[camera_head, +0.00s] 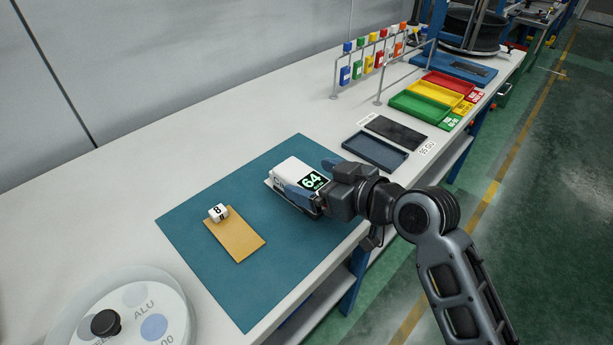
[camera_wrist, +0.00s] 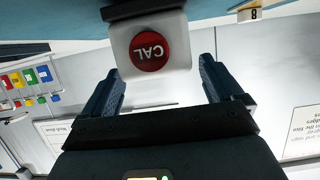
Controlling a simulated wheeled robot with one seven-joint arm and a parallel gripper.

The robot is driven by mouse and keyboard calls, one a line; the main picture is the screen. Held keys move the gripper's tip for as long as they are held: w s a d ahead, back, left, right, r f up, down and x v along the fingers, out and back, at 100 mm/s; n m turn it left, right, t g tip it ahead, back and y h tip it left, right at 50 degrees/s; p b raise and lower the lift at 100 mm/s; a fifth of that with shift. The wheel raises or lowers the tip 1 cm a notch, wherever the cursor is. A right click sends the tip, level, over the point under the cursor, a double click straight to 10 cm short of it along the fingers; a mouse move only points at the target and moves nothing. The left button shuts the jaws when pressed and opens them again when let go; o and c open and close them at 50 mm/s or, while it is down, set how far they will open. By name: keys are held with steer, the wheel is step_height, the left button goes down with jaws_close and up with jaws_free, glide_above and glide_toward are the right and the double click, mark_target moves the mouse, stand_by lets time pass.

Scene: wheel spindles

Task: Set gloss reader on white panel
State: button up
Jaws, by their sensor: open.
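The gloss reader (camera_head: 292,168) is a white block with a dark display reading 64, on the blue-green mat. A thin pale edge, seemingly the white panel (camera_head: 269,184), shows under its left side; the rest is hidden beneath the reader. My gripper (camera_head: 313,183) is at the reader's right end, its blue fingers on either side of it. In the wrist view my gripper (camera_wrist: 158,66) is open, and the reader's white end (camera_wrist: 150,82) with a red CAL button lies between and beyond the fingertips. A gap shows at the right finger; contact at the left is unclear.
A tan panel (camera_head: 238,244) with a small white block (camera_head: 217,212) marked 8 lies left on the mat (camera_head: 190,230). A round ALU dial (camera_head: 125,315) is at front left. A dark blue tray (camera_head: 374,153), coloured trays (camera_head: 428,106) and a tag rack (camera_head: 372,68) stand at right.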

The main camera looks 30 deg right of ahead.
steer(key=b+v, duration=0.1)
steer(key=v, duration=0.8)
steer(key=s+d+f+m+h, duration=0.1)
steer(key=s+f+h, duration=0.1)
steer(key=s+f, duration=0.35)
steer(key=s+d+f+m+h, duration=0.1)
steer(key=s+f+m+h, duration=0.1)
steer(key=s, duration=0.7)
steer(key=s+a+r, duration=0.2)
steer(key=s, duration=0.5)
steer(key=s+a+r+t, duration=0.1)
steer(key=s+a+r, duration=0.1)
steer(key=s, duration=0.6)
steer(key=shift+s+a+m, duration=0.15)
steer(key=shift+a+m, duration=0.15)
steer(key=shift+a, duration=0.45)
steer(key=shift+r, duration=0.15)
